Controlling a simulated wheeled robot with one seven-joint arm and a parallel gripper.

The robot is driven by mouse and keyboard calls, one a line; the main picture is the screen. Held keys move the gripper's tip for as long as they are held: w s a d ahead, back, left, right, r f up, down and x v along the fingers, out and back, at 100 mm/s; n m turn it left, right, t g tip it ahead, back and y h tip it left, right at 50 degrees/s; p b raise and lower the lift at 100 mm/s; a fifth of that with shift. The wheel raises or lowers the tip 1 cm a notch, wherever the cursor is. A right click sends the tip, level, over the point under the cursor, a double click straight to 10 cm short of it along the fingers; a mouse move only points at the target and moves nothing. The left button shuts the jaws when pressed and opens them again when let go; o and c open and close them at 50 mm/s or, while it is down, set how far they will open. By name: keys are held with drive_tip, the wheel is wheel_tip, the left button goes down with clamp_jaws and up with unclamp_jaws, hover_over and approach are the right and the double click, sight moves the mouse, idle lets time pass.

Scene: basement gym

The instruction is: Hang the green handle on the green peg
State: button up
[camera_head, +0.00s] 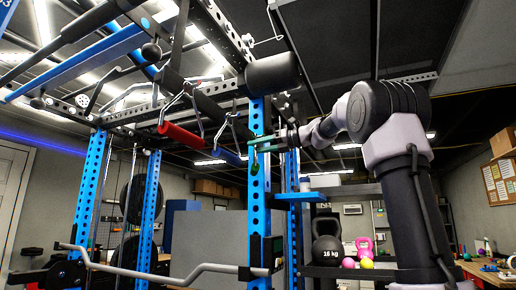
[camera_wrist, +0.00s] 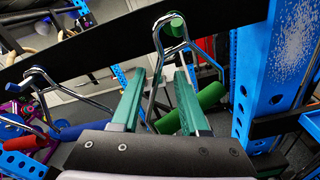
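The green handle (camera_wrist: 205,97) is a stirrup grip with a green bar and a chrome frame (camera_wrist: 161,42). In the wrist view, the top of its frame is at the green peg (camera_wrist: 175,27) on the dark beam and appears looped around it, with the bar hanging below. My gripper (camera_wrist: 160,74) is open, its teal fingers apart, with part of the chrome frame visible between them; contact cannot be told. In the head view, my gripper (camera_head: 254,144) is beside the blue post, just above the green handle (camera_head: 255,168). The peg is not clear there.
A red handle (camera_head: 180,136) and a blue handle (camera_head: 229,156) hang from the same beam to the left. A blue rack post (camera_head: 259,215) stands close to my gripper. A black cylindrical pad (camera_head: 272,74) is above it. A bent bar (camera_head: 170,266) lies low across the front.

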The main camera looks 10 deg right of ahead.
drive_tip(key=f+v, duration=0.1)
drive_tip(key=v, duration=1)
drive_tip(key=s+a+f+n+g+h, duration=0.1)
drive_tip(key=s+a+f+n+h, duration=0.25)
drive_tip(key=f, duration=0.45)
drive_tip(key=s+a+f+n+g+h, duration=0.1)
drive_tip(key=s+a+f+n+h, duration=0.15)
drive_tip(key=s+f+n, duration=0.35)
drive_tip(key=s+d+f+n+h, duration=0.1)
drive_tip(key=s+f+n, duration=0.3)
drive_tip(key=f, duration=0.4)
drive_tip(key=s+d+f+n+h, duration=0.1)
drive_tip(key=s+f+n+h, duration=0.2)
drive_tip(key=s+f+n, duration=0.2)
drive_tip(key=s+d+f+n+h, duration=0.1)
drive_tip(key=s+f+n, duration=0.4)
drive_tip(key=f, duration=0.6)
drive_tip(key=shift+s+d+n+g+h, duration=0.25)
drive_tip(key=shift+n+h, duration=0.25)
drive_tip(key=shift+n, duration=0.55)
drive_tip(key=shift+a+f, duration=0.1)
